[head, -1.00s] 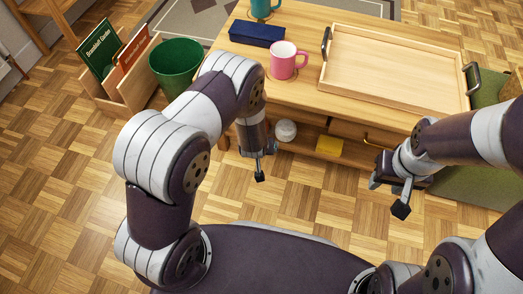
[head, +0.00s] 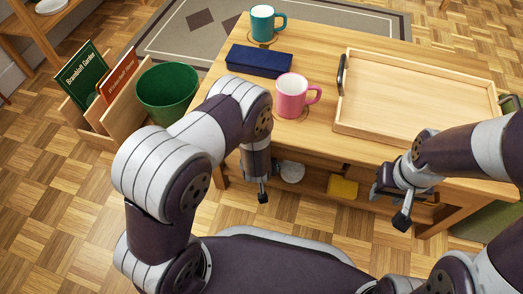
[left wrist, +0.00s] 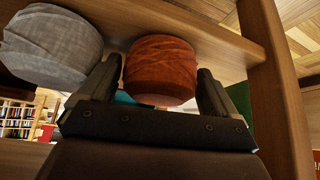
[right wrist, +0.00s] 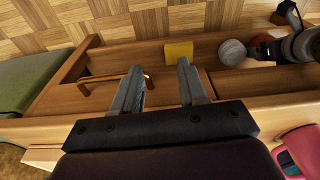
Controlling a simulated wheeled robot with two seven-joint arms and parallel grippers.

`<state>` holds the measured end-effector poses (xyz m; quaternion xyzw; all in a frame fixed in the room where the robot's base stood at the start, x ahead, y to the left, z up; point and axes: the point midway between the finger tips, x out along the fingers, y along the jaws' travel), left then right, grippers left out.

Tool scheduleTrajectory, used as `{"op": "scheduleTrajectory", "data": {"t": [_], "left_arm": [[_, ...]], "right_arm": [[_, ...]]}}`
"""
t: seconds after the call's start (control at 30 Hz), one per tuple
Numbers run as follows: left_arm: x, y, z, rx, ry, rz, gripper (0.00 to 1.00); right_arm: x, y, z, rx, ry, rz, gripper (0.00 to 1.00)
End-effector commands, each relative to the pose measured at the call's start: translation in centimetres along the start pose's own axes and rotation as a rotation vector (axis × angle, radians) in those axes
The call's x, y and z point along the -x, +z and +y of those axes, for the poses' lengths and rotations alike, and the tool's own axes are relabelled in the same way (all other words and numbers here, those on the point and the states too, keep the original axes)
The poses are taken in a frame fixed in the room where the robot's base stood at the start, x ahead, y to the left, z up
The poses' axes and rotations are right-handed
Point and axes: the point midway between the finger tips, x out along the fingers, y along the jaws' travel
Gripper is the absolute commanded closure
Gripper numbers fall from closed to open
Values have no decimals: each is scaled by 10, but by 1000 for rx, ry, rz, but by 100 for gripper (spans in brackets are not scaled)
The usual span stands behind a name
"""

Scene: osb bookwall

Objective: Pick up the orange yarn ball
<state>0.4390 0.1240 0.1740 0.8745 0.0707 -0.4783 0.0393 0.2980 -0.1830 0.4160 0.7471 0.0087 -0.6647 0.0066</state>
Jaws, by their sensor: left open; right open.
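The orange yarn ball (left wrist: 160,70) shows in the left wrist view between the open fingers of my left gripper (head: 263,190). It rests on the low wooden shelf (left wrist: 215,35) under the table. I cannot tell whether the fingers touch it. In the head view it is hidden behind my left arm; part of it shows in the right wrist view (right wrist: 264,40). A grey ball (left wrist: 48,45) sits close beside it, also seen in the head view (head: 292,173). My right gripper (head: 389,200) is open and empty in front of the table's drawer side.
A yellow block (head: 342,188) lies on the shelf. The tabletop holds a pink mug (head: 291,97), a blue case (head: 258,61), a teal mug (head: 262,25) and a wooden tray (head: 420,142). A green bin (head: 168,95) and book box (head: 90,125) stand left. A table leg is near my left gripper.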

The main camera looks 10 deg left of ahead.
Motion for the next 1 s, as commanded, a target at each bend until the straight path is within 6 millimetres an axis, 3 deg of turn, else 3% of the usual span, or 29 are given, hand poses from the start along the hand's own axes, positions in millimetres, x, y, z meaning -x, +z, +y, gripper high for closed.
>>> {"op": "scheduleTrajectory", "data": {"t": [0.03, 0.23, 0.37, 1.0], "left_arm": [[-8, 10, 0, -2, -1, -4, 8], [-4, 8, 0, 0, -1, -3, 8], [-4, 8, 0, 0, -1, -3, 49], [-3, -1, -2, -2, 0, -4, 49]], "right_arm": [[-12, 2, 0, 0, 0, -3, 57], [-8, 2, 0, 0, 0, -3, 57], [-8, 2, 0, 0, 0, -3, 57], [1, 1, 0, 0, 0, -3, 57]]}}
